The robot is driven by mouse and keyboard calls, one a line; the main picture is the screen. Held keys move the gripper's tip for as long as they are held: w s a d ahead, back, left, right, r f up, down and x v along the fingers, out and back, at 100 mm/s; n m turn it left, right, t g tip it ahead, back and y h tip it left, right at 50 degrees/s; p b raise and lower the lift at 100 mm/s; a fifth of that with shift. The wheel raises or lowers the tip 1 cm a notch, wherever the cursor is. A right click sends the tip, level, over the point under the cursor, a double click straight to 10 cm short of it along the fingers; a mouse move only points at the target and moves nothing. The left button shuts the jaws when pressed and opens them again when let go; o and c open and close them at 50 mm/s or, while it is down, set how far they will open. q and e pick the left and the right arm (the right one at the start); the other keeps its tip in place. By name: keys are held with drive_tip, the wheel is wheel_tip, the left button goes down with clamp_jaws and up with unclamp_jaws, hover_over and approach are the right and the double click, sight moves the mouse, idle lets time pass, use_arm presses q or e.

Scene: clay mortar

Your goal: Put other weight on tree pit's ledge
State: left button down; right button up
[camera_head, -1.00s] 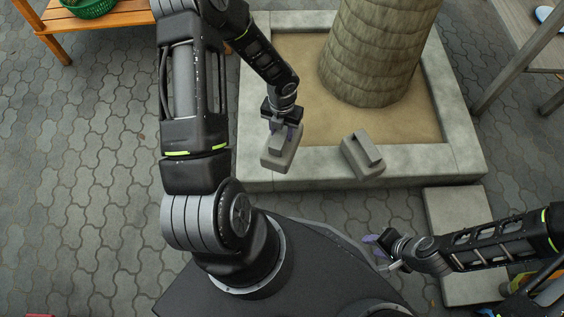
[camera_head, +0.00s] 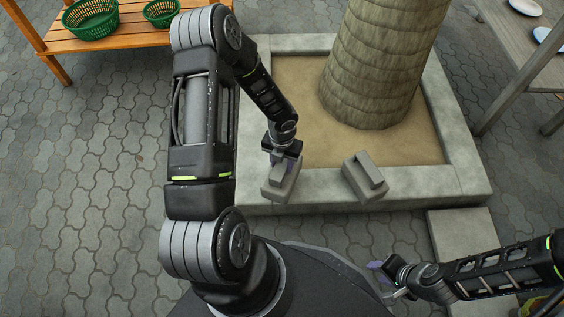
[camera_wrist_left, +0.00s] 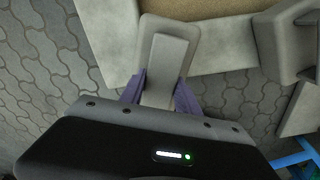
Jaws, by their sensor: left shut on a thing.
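My left gripper (camera_head: 284,158) is shut on a grey block-shaped weight (camera_head: 277,188), holding it by its raised narrow handle. The held weight is at the front left corner of the tree pit's pale stone ledge (camera_head: 320,188); I cannot tell whether it touches the ledge. In the left wrist view the held weight (camera_wrist_left: 168,52) is between the purple fingertips (camera_wrist_left: 160,92), over the ledge's edge. A second similar weight (camera_head: 365,178) sits on the front ledge to the right, slightly turned. My right gripper (camera_head: 382,280) is open and empty, low at the right.
A tree trunk (camera_head: 380,70) rises from the sand (camera_head: 300,100) inside the ledge. A wooden bench (camera_head: 135,35) with green baskets (camera_head: 90,18) stands at the back left. A table with plates (camera_head: 525,7) is at the right.

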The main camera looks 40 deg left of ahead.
use_arm(q)
drive_tip(key=shift+w, duration=0.15)
drive_tip(key=shift+f+b, duration=0.95)
drive_tip(key=shift+f, duration=0.8)
drive_tip(key=c, duration=0.9)
unclamp_jaws()
drive_tip(key=shift+f, duration=0.15)
wheel_tip(320, 180, up, 12)
drive_tip(key=p, duration=0.5)
